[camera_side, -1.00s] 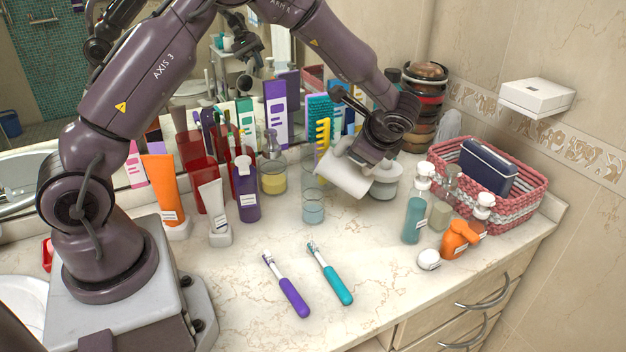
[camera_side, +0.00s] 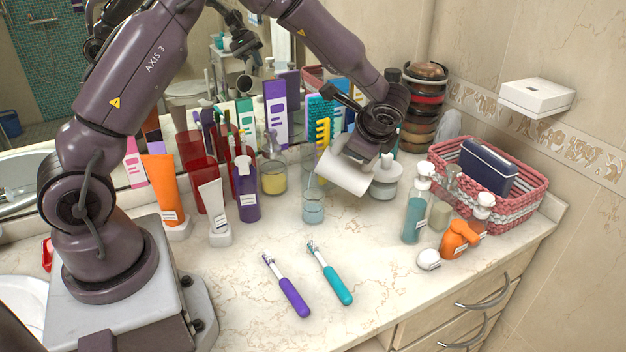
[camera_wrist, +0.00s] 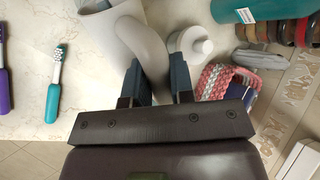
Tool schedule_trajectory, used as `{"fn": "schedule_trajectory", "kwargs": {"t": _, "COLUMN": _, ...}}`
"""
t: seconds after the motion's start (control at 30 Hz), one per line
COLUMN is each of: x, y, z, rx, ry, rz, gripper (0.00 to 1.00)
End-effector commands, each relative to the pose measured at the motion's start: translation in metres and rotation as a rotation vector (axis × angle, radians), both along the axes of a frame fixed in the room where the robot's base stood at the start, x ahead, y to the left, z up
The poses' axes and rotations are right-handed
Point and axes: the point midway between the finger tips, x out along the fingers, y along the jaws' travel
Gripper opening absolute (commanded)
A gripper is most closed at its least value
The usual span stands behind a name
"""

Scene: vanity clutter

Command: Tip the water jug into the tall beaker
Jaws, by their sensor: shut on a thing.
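The white water jug (camera_side: 343,172) is tilted in the side view, with its mouth end down and to the left, over the tall beaker. In the wrist view its white wall (camera_wrist: 108,28) and curved handle (camera_wrist: 151,45) show. My gripper (camera_side: 362,148) is shut on the handle; its two dark fingers (camera_wrist: 157,78) flank it in the wrist view. The clear tall beaker (camera_side: 313,210) stands upright on the counter with bluish water in its lower part. A thin pale stream seems to run at the jug's mouth, but I cannot tell surely.
A round white jar (camera_side: 384,183) stands just right of the jug. Several bottles (camera_side: 415,215) and a pink basket (camera_side: 525,205) stand further right. A yellow-filled glass (camera_side: 274,178) and a purple bottle (camera_side: 246,190) are left. Two toothbrushes (camera_side: 330,272) lie in front on otherwise clear counter.

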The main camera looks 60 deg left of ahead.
Motion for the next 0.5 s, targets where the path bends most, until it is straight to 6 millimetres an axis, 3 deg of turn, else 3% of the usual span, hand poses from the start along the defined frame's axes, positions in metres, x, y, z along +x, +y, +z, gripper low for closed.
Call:
{"fn": "schedule_trajectory", "kwargs": {"t": 0.33, "x": -0.001, "y": 0.001, "z": 0.003, "rx": -0.014, "ry": -0.017, "rz": 0.0, "gripper": 0.0}}
{"fn": "schedule_trajectory", "kwargs": {"t": 0.5, "x": 0.012, "y": -0.014, "z": -0.008, "rx": 0.133, "ry": 0.13, "rz": -0.006, "gripper": 0.0}}
